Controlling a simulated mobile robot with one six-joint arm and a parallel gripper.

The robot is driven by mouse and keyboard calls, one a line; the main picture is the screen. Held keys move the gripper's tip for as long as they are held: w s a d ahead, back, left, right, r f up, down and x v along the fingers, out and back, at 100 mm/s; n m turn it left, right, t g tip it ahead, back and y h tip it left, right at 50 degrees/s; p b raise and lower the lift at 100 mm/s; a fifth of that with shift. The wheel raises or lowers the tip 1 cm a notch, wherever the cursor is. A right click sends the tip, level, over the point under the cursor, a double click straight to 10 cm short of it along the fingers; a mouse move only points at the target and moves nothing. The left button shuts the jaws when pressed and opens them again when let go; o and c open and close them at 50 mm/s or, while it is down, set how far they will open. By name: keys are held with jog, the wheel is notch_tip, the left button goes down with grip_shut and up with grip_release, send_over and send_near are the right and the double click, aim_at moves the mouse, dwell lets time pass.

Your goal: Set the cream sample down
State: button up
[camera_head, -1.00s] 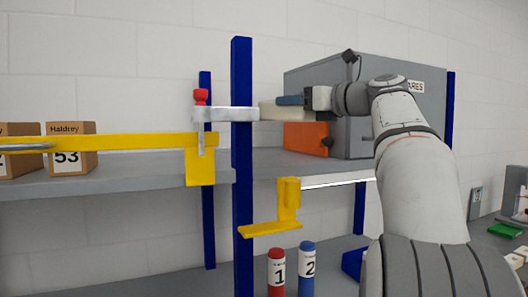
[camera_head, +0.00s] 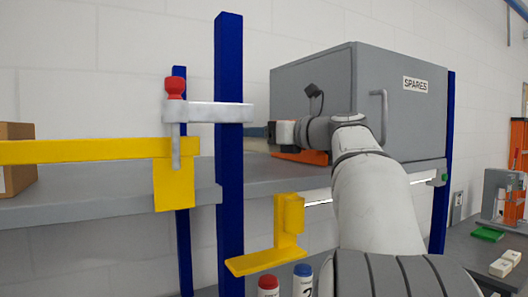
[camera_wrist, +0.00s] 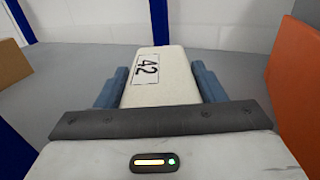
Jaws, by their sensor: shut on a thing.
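The cream sample (camera_wrist: 158,95) is a long pale block with a white label reading 42. In the wrist view my gripper (camera_wrist: 160,72) has its blue fingers closed on both sides of it, and it points away from the wrist. In the head view my gripper (camera_head: 262,132) is low over the grey shelf (camera_head: 262,180), behind the blue post and left of the grey cabinet. Only a sliver of the cream sample (camera_head: 256,146) shows there. I cannot tell whether its underside touches the shelf.
A blue post (camera_head: 229,150) with a red-topped clamp (camera_head: 205,112) and yellow bar (camera_head: 85,151) stands in front. An orange block (camera_head: 313,157) is right of my gripper. The grey SPARES cabinet (camera_head: 415,115) stands right. A brown box (camera_head: 17,165) is far left.

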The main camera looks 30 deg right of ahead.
aim_at(263, 147)
jog(key=shift+s+f, duration=0.1)
jog(key=shift+f, duration=1.8)
jog(key=shift+f, duration=0.2)
jog(key=o, duration=1)
jog(key=shift+o, duration=0.2)
jog(key=shift+r, duration=0.1)
jog(key=shift+r, duration=0.25)
jog(key=b+v, duration=0.2)
jog(key=v, duration=1)
jog(key=shift+b, duration=0.35)
jog(key=shift+f, duration=0.1)
